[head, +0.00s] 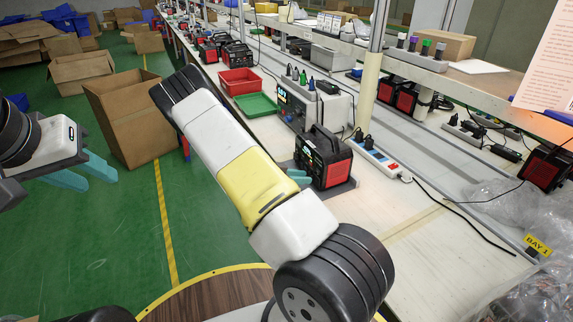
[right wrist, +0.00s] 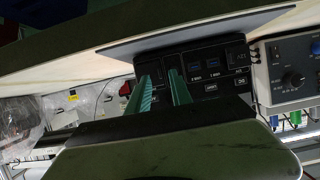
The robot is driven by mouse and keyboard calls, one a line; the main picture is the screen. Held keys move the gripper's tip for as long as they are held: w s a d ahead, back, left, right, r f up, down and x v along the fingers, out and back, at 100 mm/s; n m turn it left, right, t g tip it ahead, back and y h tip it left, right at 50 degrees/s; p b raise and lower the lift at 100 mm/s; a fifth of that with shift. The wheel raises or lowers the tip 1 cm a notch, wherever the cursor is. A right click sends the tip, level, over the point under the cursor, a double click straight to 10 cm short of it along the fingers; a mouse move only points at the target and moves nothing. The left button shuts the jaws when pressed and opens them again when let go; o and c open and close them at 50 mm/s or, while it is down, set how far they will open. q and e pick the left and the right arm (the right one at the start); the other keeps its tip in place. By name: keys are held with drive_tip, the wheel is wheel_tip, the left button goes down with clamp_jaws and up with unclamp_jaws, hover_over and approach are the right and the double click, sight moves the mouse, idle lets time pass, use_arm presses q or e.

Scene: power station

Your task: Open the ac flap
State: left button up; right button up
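The black and red power station (head: 328,162) stands on a grey mat on the workbench. In the right wrist view its dark front panel (right wrist: 212,85) appears upside down, with USB ports and small white labels. Dark covers (right wrist: 171,67) sit on the left part of the panel; I cannot clearly tell which is the ac flap, and none looks raised. My right gripper (right wrist: 163,83) is open, its two teal fingers apart in front of these covers; contact cannot be told. In the head view my right arm hides most of it. My left gripper (head: 88,172) is open and empty, away from the bench.
A grey instrument box (head: 312,105) stands just behind the power station. A white power strip (head: 378,157) lies to its right. A red tray (head: 240,80) and a green tray (head: 255,104) are farther back. A cardboard box (head: 128,125) is on the floor.

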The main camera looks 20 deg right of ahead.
drive_tip(key=shift+w+d+f, duration=0.1)
drive_tip(key=shift+d+f, duration=0.1)
drive_tip(key=shift+d, duration=0.4)
clamp_jaws()
idle(1.1)
